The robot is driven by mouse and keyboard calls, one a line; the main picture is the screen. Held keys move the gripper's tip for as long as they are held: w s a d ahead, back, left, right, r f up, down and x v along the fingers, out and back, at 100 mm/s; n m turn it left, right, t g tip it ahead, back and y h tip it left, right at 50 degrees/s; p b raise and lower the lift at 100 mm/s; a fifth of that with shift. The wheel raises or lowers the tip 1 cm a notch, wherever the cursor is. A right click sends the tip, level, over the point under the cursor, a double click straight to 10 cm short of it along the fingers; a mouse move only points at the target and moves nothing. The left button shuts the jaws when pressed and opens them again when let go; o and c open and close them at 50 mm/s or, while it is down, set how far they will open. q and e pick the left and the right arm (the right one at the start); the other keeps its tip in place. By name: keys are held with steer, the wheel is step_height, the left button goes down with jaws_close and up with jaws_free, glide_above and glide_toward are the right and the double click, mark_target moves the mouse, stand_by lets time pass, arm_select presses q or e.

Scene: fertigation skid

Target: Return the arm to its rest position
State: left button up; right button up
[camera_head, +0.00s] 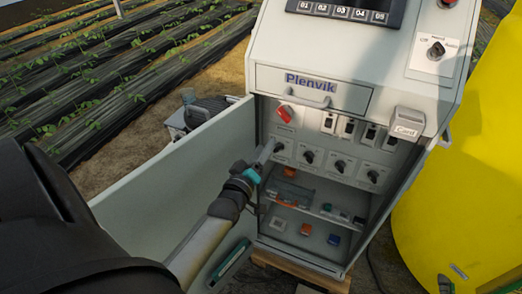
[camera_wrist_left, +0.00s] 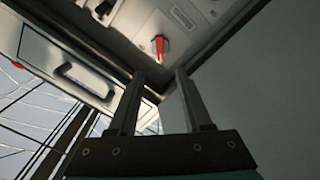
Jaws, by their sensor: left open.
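My left arm comes in from the lower left in the head view. Its gripper (camera_head: 266,156) is in front of the open cabinet, close to the leftmost black rotary knob on the panel. In the left wrist view the two fingers of my left gripper (camera_wrist_left: 157,105) stand apart with nothing between them. Beyond them a red-handled switch (camera_wrist_left: 160,47) shows on the panel; in the head view the red switch (camera_head: 285,112) is at the panel's upper left. Whether the gripper touches the panel cannot be told. My right gripper is not in view.
The grey cabinet (camera_head: 384,81) has its door (camera_head: 160,172) open to the left, beside my left arm. A drawer labelled Plenvik (camera_head: 312,87) is above the panel. Shelves with small parts (camera_head: 305,229) are below. A yellow tank (camera_head: 462,195) stands at right.

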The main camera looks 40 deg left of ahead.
arm_select(q)
steer(key=shift+s+d, duration=0.1)
steer(key=shift+s, duration=0.5)
steer(key=s+d+f+m+g+h+b, duration=0.1)
steer(key=s+d+f+m+g, duration=0.2)
steer(key=f, duration=0.7)
steer(key=s+d+f+m+g+h, duration=0.1)
steer(key=s+d+f+m+g, duration=0.15)
steer(key=s+f, duration=0.5)
steer(key=s+d+f+m+g+h+b, duration=0.1)
steer(key=s+d+f+m+g+h, duration=0.2)
steer(key=f, duration=0.8)
steer(key=s+d+f+m+g, duration=0.1)
steer(key=s+f+m+g, duration=0.1)
steer(key=s+f, duration=0.3)
steer(key=s+d+f+m+g, duration=0.2)
steer(key=s+f, duration=0.3)
steer(key=s, duration=0.8)
steer(key=s+d+f+m+g+y, duration=0.1)
steer(key=s+f+g, duration=0.3)
steer(key=s, duration=0.4)
steer(key=shift+s+d+f+m+b, duration=0.4)
steer(key=shift+d+f+m+b, duration=0.1)
steer(key=shift+d, duration=0.2)
